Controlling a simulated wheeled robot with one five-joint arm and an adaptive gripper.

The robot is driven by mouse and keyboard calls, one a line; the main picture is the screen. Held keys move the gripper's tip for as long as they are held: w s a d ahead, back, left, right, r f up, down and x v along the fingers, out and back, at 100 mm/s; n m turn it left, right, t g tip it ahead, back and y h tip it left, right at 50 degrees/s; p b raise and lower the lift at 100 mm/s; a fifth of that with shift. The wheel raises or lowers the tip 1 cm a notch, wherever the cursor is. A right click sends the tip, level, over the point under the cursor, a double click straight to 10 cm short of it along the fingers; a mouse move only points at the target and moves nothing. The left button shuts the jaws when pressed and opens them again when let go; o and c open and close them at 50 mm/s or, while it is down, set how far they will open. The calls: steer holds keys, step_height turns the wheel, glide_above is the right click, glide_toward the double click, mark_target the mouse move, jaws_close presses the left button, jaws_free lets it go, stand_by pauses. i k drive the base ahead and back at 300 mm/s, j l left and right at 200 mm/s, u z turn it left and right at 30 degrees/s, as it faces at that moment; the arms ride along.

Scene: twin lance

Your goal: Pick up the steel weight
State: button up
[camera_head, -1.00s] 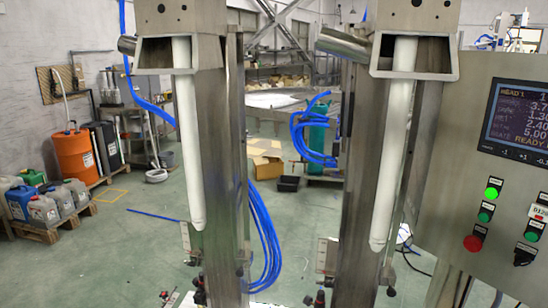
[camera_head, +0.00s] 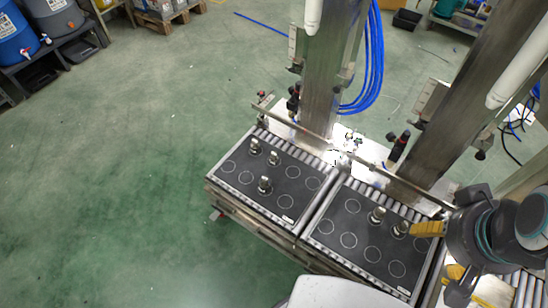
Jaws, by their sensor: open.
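Several small steel weights stand upright on two black mats with printed circles. On the left mat (camera_head: 240,205) are three: one at the back left (camera_head: 255,147), one just right of it (camera_head: 274,158), and one nearer the front (camera_head: 265,186). On the right mat (camera_head: 365,265) are two: a left one (camera_head: 377,215) and a right one (camera_head: 401,229). I cannot tell which weight the task means. My gripper (camera_head: 440,260), with yellow fingers, is open at the lower right, over the right mat's right side. Its upper finger appears close to the right weight in the picture; the true gap is unclear.
Roller conveyors (camera_head: 330,185) carry the mats. Steel columns (camera_head: 325,75) with white tubes (camera_head: 520,70) rise behind them. A metal rail (camera_head: 290,122) runs along the back edge.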

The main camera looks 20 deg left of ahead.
mark_target(273, 158)
steer(key=k+j, duration=0.15)
steer(key=j, duration=0.15)
steer(key=k+j, duration=0.1)
steer(key=j, duration=0.2)
steer(key=k+j, duration=0.15)
steer(key=j, duration=0.15)
steer(key=k+j, duration=0.15)
steer(key=j, duration=0.15)
steer(key=i+j, duration=0.15)
steer(key=j, duration=0.2)
steer(key=i+j, duration=0.1)
steer(key=j, duration=0.25)
steer(key=i+j, duration=0.15)
steer(key=j, duration=0.2)
steer(key=i+j, duration=0.2)
steer(key=i, duration=0.3)
